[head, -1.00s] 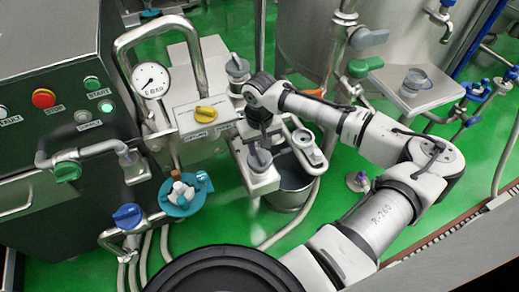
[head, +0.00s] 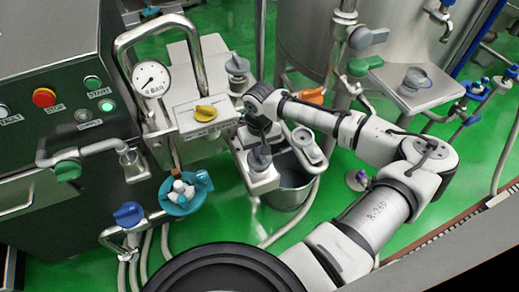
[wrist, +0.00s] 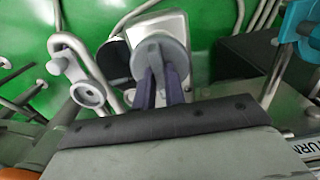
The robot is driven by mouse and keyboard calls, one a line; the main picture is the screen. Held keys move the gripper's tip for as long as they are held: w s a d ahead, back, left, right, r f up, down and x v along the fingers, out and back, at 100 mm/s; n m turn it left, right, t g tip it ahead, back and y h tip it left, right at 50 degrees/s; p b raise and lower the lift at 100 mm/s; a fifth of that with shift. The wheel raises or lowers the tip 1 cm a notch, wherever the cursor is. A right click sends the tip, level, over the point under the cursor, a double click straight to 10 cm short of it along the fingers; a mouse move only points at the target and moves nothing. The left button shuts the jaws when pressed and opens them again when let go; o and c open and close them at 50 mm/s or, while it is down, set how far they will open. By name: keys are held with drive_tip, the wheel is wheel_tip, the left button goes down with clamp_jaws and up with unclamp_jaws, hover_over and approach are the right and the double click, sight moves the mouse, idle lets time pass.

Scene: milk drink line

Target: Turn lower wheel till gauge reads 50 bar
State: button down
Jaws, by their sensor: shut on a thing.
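The lower wheel (head: 259,159) is a grey knob on the lower block of the valve unit. My gripper (head: 258,140) comes down on it from above. The fingers hide part of the wheel in the head view. The round white gauge (head: 150,78) stands to the left on the pipework. Its dark needle points to the lower left, but the scale is too small to read.
A metal bucket (head: 290,182) stands right beside the lower wheel. A teal pump part (head: 185,192) and blue valve (head: 128,214) are to the left.

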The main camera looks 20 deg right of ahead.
drive_tip(key=shift+m, duration=0.3)
drive_tip(key=m+p, duration=0.3)
drive_tip(key=shift+a+r, duration=0.1)
drive_tip(key=shift+r, duration=0.05)
drive_tip(key=shift+m+p, duration=1.45)
drive_tip(key=shift+m, duration=1.15)
drive_tip(key=c, duration=1.5)
unclamp_jaws()
drive_tip(key=shift+o, duration=0.2)
wheel_tip(320, 180, up, 14)
drive_tip(key=b, duration=0.1)
drive_tip(key=shift+f, duration=0.25)
